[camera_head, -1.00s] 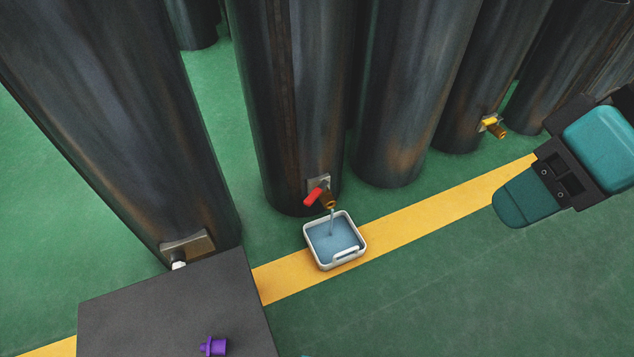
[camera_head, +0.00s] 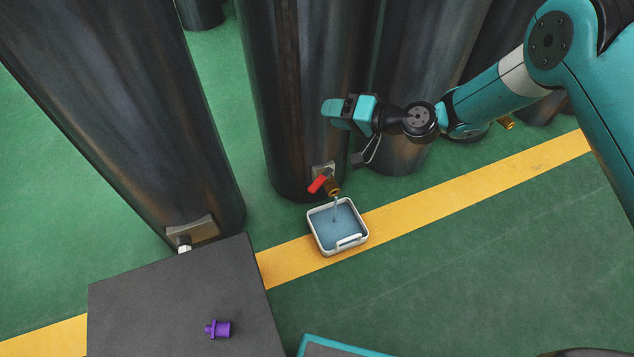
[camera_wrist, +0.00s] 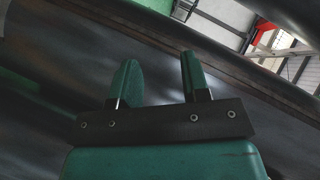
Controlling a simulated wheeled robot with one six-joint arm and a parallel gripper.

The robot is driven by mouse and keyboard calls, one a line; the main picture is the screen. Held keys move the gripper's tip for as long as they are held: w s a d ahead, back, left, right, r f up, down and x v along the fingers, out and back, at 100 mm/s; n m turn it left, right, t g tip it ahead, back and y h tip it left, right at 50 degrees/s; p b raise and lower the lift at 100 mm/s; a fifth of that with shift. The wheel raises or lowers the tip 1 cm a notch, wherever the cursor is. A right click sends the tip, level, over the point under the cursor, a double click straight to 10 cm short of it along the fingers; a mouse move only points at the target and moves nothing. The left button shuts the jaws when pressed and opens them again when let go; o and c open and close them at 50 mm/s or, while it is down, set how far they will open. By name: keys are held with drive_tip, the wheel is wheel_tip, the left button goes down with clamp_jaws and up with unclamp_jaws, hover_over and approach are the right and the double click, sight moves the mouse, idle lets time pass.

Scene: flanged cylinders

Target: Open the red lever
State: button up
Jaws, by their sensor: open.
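The red lever (camera_head: 318,184) sits on a brass tap (camera_head: 332,188) at the foot of a dark cylinder (camera_head: 300,90) in the head view. A thin stream runs from the tap into a white tray (camera_head: 313,231) of bluish water on the floor. My gripper (camera_head: 330,112) is above the lever, in front of the cylinder, and apart from the lever. In the wrist view my gripper's two teal fingers (camera_wrist: 157,80) are spread with nothing between them. The tap lever does not show clearly in the wrist view.
A grey box (camera_head: 150,300) with a purple flanged cylinder (camera_head: 219,329) on it stands at the front left. Other large dark cylinders (camera_head: 120,110) stand around. Another brass tap (camera_head: 506,123) is partly behind my arm. Green floor at the right is clear.

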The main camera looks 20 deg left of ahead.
wheel_tip(320, 180, down, 8)
drive_tip(key=m+t+y, duration=0.1)
drive_tip(key=m+t, duration=0.1)
drive_tip(key=m, duration=0.1)
drive_tip(key=m+t+h+p, duration=0.1)
drive_tip(key=m+t+h, duration=0.1)
drive_tip(key=m+t, duration=0.6)
approach(319, 187)
drive_tip(key=shift+m+g, duration=0.4)
drive_tip(key=shift+g, duration=0.2)
drive_tip(key=shift+w+b+x, duration=0.2)
drive_tip(key=shift+b+x, duration=4.95)
drive_tip(key=shift+b, duration=6.5)
drive_tip(key=shift+w+a+r, duration=0.15)
drive_tip(key=shift+w+r, duration=0.1)
drive_tip(key=shift+w, duration=0.15)
